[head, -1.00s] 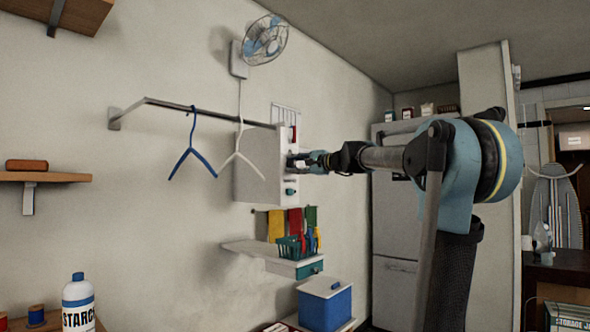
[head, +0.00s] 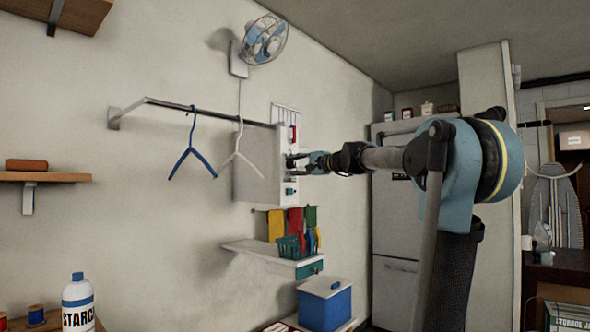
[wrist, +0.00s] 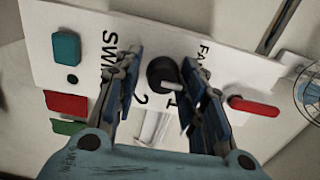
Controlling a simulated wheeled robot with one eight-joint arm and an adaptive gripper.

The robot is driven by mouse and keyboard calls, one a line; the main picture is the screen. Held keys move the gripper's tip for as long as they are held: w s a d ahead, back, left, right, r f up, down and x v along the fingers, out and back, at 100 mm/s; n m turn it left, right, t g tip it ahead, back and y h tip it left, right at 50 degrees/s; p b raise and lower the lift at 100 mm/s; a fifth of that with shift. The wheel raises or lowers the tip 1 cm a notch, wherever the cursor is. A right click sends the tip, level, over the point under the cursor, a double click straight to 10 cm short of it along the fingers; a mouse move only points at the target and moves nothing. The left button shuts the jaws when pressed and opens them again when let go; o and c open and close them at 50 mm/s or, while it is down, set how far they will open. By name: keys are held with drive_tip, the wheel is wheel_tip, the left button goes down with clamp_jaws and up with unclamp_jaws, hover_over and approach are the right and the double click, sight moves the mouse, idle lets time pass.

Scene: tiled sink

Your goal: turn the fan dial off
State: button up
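The fan dial (wrist: 163,75) is a round black knob on a white panel (wrist: 215,60) lettered "FA…", with "1" and "2" beside it. My gripper (wrist: 160,66) is open, with one finger on each side of the dial; gaps show, and I cannot tell whether either finger touches it. In the head view my gripper (head: 305,162) is at the right-hand face of the white wall box (head: 260,178), and the dial is too small to make out. The wall fan (head: 264,40) hangs above the box; its edge shows in the wrist view (wrist: 309,92).
A teal knob (wrist: 66,47) and a red lever (wrist: 254,106) are on the panel. A rail (head: 200,109) with a blue hanger (head: 191,155) and a white hanger (head: 240,150) runs left of the box. A shelf (head: 250,250) is below.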

drive_tip(key=shift+o, duration=0.4)
drive_tip(key=shift+d+r, duration=0.1)
drive_tip(key=v, duration=1.1)
drive_tip(key=shift+s+d, duration=0.2)
drive_tip(key=shift+d, duration=0.1)
drive_tip(key=s+f+n+g+h, duration=0.2)
drive_tip(key=s+f, duration=0.3)
drive_tip(key=f, duration=0.5)
drive_tip(key=s+f+n+g+h, duration=0.1)
drive_tip(key=s+f+g+h, duration=0.1)
drive_tip(key=s+f, duration=0.6)
drive_tip(key=s+f+n+g+h, duration=0.2)
drive_tip(key=s+f, duration=0.1)
drive_tip(key=f, duration=1)
drive_tip(key=s+d+f+n+g+h, duration=0.1)
drive_tip(key=s+d+f+h, duration=0.1)
drive_tip(key=s+d+f, duration=0.3)
drive_tip(key=s+d+f+g+h, duration=0.1)
drive_tip(key=s+d+f+h, duration=0.2)
drive_tip(key=f, duration=1)
drive_tip(key=s+d+f+n+h, duration=0.1)
drive_tip(key=s+d+f+h, duration=0.2)
drive_tip(key=s+d+f, duration=0.3)
drive_tip(key=s+f, duration=0.3)
drive_tip(key=shift+s+d+f+n+g, duration=0.3)
drive_tip(key=shift+d+f+g, duration=0.05)
drive_tip(key=shift+d+g, duration=0.05)
